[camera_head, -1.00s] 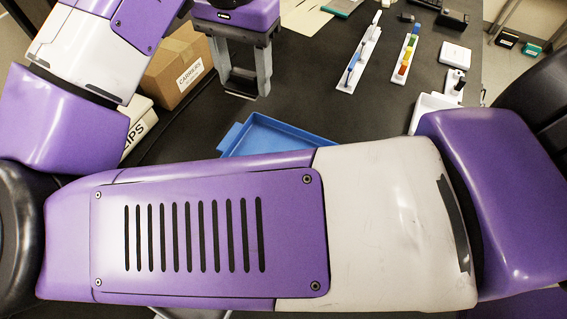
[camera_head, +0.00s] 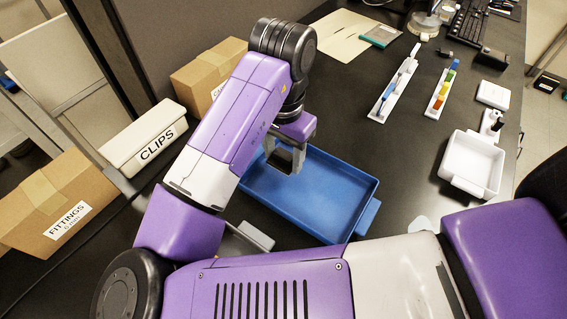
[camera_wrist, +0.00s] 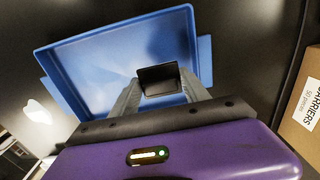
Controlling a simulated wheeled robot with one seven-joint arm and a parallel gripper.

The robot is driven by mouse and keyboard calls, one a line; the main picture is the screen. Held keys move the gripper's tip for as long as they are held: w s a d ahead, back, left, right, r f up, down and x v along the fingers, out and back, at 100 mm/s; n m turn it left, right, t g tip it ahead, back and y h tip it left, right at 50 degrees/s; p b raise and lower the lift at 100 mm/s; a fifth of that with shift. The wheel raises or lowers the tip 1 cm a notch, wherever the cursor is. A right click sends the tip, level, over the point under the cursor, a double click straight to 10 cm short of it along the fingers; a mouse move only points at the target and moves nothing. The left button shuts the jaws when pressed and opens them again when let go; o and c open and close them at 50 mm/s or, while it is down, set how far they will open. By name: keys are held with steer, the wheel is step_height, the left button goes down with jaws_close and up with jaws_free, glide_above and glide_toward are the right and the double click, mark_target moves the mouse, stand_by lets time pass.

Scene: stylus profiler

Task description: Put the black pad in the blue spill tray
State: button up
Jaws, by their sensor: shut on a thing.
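The blue spill tray (camera_head: 325,196) lies on the black bench, with a handle tab at each end. My gripper (camera_head: 287,166) is over the left part of the tray in the head view. In the wrist view, my gripper (camera_wrist: 160,88) is shut on the black pad (camera_wrist: 159,78), a small dark rectangle between the fingers. The tray floor (camera_wrist: 105,68) shows behind the pad in that view. I cannot tell how high the pad is above the tray floor.
A carton (camera_head: 199,80) stands behind my arm. A white CLIPS box (camera_head: 142,142) and a FITTINGS carton (camera_head: 52,205) are at left. A white tray (camera_head: 470,166) and two racks of coloured pieces (camera_head: 394,86) (camera_head: 440,91) are at right. Bare bench lies between the racks and the blue tray.

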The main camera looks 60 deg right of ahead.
mark_target(283, 166)
steer(key=shift+f, duration=1.8)
steer(key=shift+f, duration=0.2)
steer(key=o, duration=1.3)
steer(key=shift+r, duration=0.1)
step_height(283, 166, up, 12)
steer(key=shift+r+p, duration=0.15)
steer(key=shift+p, duration=0.2)
